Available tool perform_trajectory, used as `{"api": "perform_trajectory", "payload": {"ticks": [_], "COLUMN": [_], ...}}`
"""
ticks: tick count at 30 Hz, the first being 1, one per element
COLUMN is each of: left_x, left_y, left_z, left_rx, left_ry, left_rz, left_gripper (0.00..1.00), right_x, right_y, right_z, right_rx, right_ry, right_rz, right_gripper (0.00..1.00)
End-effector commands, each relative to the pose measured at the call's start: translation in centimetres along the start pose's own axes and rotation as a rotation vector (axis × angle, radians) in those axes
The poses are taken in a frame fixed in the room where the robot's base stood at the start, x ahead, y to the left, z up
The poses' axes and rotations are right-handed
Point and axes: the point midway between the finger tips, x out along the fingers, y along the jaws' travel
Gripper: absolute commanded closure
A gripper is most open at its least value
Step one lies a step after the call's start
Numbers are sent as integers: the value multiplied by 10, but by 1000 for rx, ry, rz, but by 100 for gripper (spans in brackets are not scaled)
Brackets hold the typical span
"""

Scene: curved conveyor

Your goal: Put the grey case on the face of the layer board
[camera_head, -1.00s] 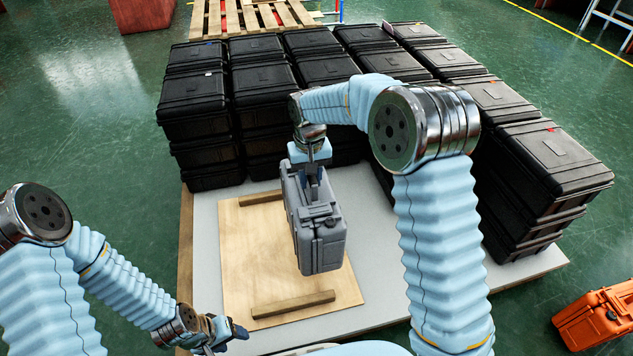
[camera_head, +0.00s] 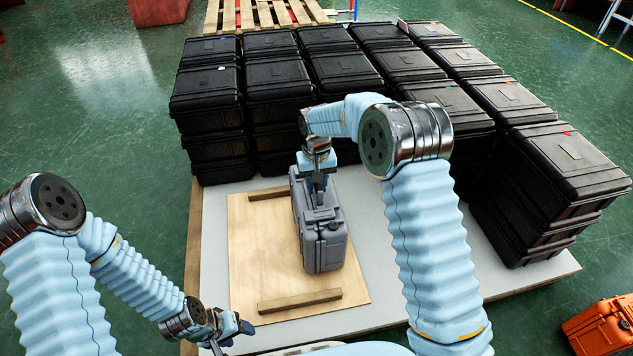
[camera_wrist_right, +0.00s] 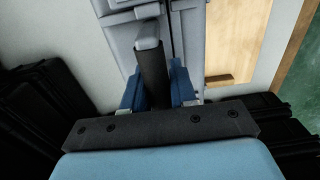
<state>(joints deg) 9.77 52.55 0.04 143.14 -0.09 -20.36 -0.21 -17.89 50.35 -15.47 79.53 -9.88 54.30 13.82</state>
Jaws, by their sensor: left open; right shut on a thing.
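The grey case (camera_head: 323,245) stands upright over the right part of the layer board, between its two wooden battens. The layer board (camera_head: 250,245) is a light wooden sheet lying on a pale grey surface. My right gripper (camera_head: 318,192) is shut on the case's top handle from above. I cannot tell whether the case's underside touches the board. In the right wrist view, the gripper's blue fingers (camera_wrist_right: 157,92) straddle the handle, with the grey case (camera_wrist_right: 190,35) beyond and part of the board (camera_wrist_right: 233,50) beside it. My left gripper (camera_head: 238,328) is open and empty near the board's front left corner.
Stacked black cases (camera_head: 270,85) line the back and right side of the pallet (camera_head: 193,260). One batten (camera_head: 300,301) lies across the board's front, another (camera_head: 268,193) at its back. An orange case (camera_head: 600,328) is on the floor at right.

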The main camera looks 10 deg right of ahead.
Motion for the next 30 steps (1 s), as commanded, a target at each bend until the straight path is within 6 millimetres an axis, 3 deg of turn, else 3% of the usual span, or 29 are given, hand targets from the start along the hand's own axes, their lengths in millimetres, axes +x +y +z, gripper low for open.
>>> {"api": "perform_trajectory", "payload": {"ticks": [2,3,7,15,19,30], "left_x": [1,1,1,0,-2,-13], "left_y": [0,0,0,0,0,3], "left_z": [0,0,0,0,0,-1], "left_rx": [0,0,0,0,0,-1], "left_ry": [0,0,0,0,0,3], "left_rz": [0,0,0,0,0,-3], "left_gripper": [42,42,42,42,42,42], "right_x": [1,2,2,1,-9,-90], "right_y": [0,0,0,0,0,0], "right_z": [-1,0,0,0,0,0], "right_rx": [0,0,0,0,0,-1], "right_ry": [3,0,0,0,2,3], "right_rz": [-1,0,0,0,0,-1], "right_gripper": [100,69,49,48,48,48]}}
